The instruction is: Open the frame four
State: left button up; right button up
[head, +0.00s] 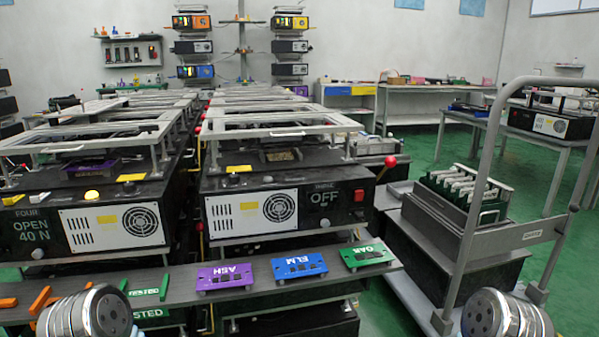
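The fixture marked FOUR (85,225) is a black box at the left with a white fan panel; its display reads "OPEN 40 N". A grey rectangular frame (75,143) sits above its top, with a purple piece (92,169) under it. A yellow lamp (92,195) glows on its front edge. A red ball knob (197,130) stands up between this fixture and the one to its right; I cannot tell which it belongs to. Only rounded metal parts of my two arms show at the bottom left and bottom right corners. No gripper fingers are visible.
A second fixture (290,208) to the right reads OFF and has a red-knobbed lever (388,163). A grey shelf (340,282) in front holds purple ASH (225,276), blue ELM (299,264) and green OAK (365,256) plates. A cart (470,228) with a rack stands at the right.

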aim_at(107, 149)
jog(key=i+u, duration=0.1)
jog(key=u, duration=0.85)
jog(key=i+l+u, duration=0.1)
jog(key=u, duration=0.4)
jog(key=z, duration=0.55)
jog(key=j+z, duration=0.45)
jog(key=j, duration=0.25)
jog(key=k+j+z, duration=0.1)
jog(key=j+z, duration=0.4)
jog(key=j, duration=0.2)
